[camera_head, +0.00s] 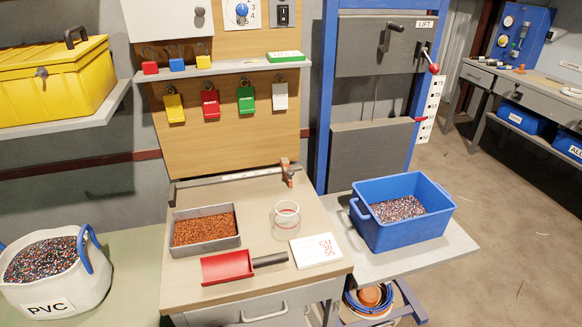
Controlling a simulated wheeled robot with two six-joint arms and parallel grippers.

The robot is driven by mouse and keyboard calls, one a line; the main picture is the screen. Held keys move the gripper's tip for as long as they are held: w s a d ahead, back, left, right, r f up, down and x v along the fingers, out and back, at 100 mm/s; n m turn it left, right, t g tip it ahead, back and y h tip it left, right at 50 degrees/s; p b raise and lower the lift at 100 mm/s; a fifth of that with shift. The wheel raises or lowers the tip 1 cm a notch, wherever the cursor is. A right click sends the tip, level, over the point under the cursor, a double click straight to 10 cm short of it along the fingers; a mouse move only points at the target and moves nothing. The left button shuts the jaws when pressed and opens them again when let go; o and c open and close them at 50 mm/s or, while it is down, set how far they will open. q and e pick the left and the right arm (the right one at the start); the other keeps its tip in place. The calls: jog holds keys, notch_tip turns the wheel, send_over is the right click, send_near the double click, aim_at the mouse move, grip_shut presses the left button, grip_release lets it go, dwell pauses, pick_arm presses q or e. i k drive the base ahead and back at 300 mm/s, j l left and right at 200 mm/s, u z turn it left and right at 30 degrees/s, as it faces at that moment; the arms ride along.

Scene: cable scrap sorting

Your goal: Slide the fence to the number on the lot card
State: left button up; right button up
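A long dark rail (225,180) with a pale strip runs along the back edge of the bench. An orange-brown block (288,176), which looks like the fence, sits at the rail's right end. Any numbers on the rail are too small to read. The white lot card (317,250) lies flat at the bench's front right. Neither of my grippers is in view.
On the bench are a grey tray of copper granules (205,244), a clear cup (286,220) and a red scoop (228,267). A blue bin (388,236) stands right, a white PVC bag (62,295) left. Padlocks hang behind. A lift frame with a scale (431,108) stands behind the bin.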

aim_at(289, 173)
jog(key=i+l, duration=0.15)
jog(key=l, duration=0.2)
jog(key=i+l, duration=0.15)
jog(key=l, duration=0.2)
jog(key=i+l, duration=0.15)
jog(key=l, duration=0.2)
jog(key=i+l+u, duration=0.1)
jog(key=u, duration=0.3)
jog(key=l+u, duration=0.6)
jog(key=u, duration=0.2)
